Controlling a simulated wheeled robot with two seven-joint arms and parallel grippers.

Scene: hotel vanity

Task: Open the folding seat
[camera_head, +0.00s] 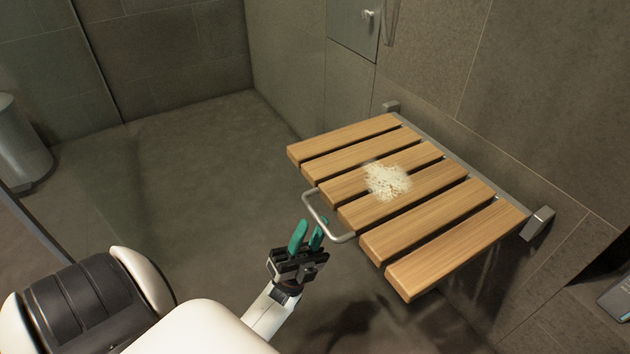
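The folding seat (430,246) is made of several wooden slats on a metal frame fixed to the right wall. It is folded down and looks about level. A pale, speckled patch (387,181) lies on its middle slats. A metal loop handle (319,214) sticks out from the seat's front edge. My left gripper (307,234) has green fingers that are apart, just below and beside the handle. One finger is left of the handle bar and the other is close to it; whether they touch it I cannot tell. My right gripper is not in view.
A metal panel with a knob (355,25) is on the wall behind the seat. A grey cylindrical bin (20,145) stands at the far left. A glass edge runs down the left side. The grey tiled floor (200,190) left of the seat is clear.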

